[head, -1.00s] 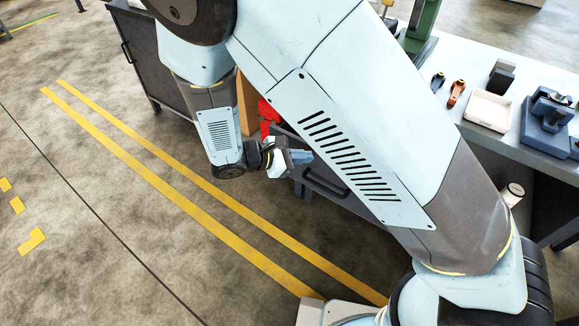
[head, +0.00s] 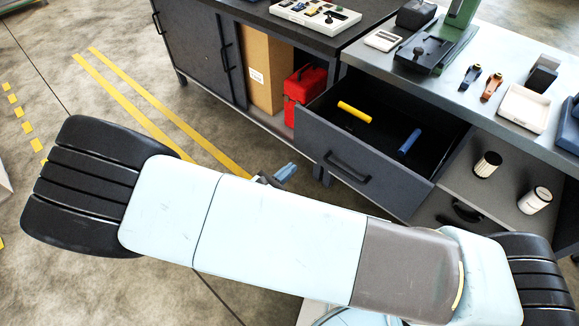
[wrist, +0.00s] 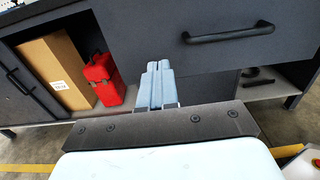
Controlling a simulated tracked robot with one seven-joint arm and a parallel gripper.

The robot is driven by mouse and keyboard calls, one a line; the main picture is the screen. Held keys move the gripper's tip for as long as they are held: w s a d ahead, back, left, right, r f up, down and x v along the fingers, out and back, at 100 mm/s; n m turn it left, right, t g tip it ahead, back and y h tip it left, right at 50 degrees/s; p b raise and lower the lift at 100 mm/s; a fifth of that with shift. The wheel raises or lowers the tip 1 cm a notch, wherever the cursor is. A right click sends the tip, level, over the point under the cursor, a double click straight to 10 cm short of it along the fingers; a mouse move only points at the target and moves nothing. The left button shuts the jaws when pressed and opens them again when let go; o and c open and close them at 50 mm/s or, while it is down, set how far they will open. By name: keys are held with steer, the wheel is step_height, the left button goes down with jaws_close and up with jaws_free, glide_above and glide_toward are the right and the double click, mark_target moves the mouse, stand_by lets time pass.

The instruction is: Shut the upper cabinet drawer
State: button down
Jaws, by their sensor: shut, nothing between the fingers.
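The upper cabinet drawer is pulled well out in the head view, its dark grey front (head: 375,190) facing the lower left. A black bar handle (head: 347,165) is on that front. Inside lie a yellow-handled item (head: 355,112) and a blue-handled item (head: 410,141). My gripper (head: 287,171) shows small, left of the drawer front, beyond my arm. In the wrist view my gripper (wrist: 157,68) has its pale blue fingers shut together and empty. They overlap the lower left of the drawer front (wrist: 150,35), left of the handle (wrist: 228,33). I cannot tell whether they touch it.
A red toolbox (head: 305,90) and a cardboard box (head: 268,70) stand in the open cabinet bay left of the drawer. Below right, two cylinders (head: 487,164) (head: 535,200) stand on a grey surface. Bench tools (head: 490,86) lie on top.

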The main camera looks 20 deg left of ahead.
mark_target(319, 143)
steer(key=x, duration=1.1)
steer(key=shift+w+d, duration=0.1)
steer(key=shift+w, duration=0.2)
